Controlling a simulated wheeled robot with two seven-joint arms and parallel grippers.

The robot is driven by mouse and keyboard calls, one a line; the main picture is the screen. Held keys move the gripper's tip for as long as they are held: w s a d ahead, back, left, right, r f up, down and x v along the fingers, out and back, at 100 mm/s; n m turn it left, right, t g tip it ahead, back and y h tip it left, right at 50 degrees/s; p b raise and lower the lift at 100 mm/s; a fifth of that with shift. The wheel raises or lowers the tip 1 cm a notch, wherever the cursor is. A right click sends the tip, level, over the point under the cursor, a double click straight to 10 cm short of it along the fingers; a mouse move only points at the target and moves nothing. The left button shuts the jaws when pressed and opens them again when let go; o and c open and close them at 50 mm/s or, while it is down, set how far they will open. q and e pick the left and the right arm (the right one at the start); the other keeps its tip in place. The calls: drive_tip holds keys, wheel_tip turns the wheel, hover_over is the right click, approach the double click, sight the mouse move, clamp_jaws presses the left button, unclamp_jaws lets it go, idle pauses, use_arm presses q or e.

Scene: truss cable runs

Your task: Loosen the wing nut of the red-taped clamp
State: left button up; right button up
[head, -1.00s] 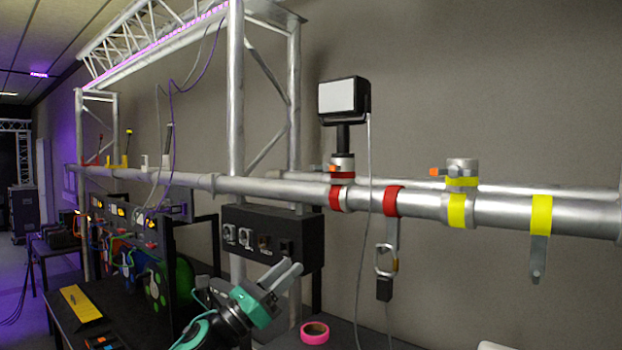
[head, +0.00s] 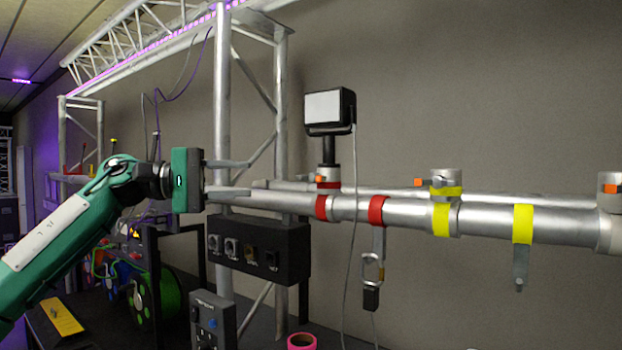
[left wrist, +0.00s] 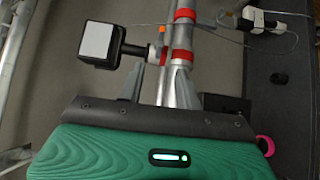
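The red-taped clamp (head: 329,172) sits on the silver pipe under a lamp (head: 329,106). Its small orange wing nut (head: 319,179) shows on its left side. In the left wrist view the clamp (left wrist: 154,52) and the orange wing nut (left wrist: 162,31) lie beyond the fingertips. My left gripper (head: 250,177) is open and empty, fingers pointing right, left of the clamp and apart from it. Its two fingers also show in the left wrist view (left wrist: 159,77). My right gripper is not in view.
A yellow-taped clamp (head: 446,183) is farther right on the pipe (head: 580,226). A carabiner (head: 373,268) hangs below a red band (head: 377,211), and a grey cable runs down beside the lamp. A black socket box (head: 259,249) is below my gripper. A truss upright (head: 222,120) stands behind it.

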sight(302, 176)
use_arm(q)
drive_tip(key=d+p, duration=0.2)
drive_tip(key=d, duration=0.2)
drive_tip(key=w+d+p, duration=0.1)
drive_tip(key=d+p, duration=0.2)
drive_tip(key=d, duration=0.1)
drive_tip(key=w+d+p, duration=0.1)
drive_tip(key=d+p, duration=0.1)
drive_tip(key=d, duration=0.2)
drive_tip(key=shift+d+r+p, duration=0.1)
drive_tip(key=shift+r+p, duration=0.15)
drive_tip(key=shift+p, duration=0.05)
drive_tip(key=shift+w+d+f, duration=0.1)
drive_tip(key=shift+d+f, duration=0.05)
drive_tip(key=shift+d, duration=0.5)
clamp_jaws()
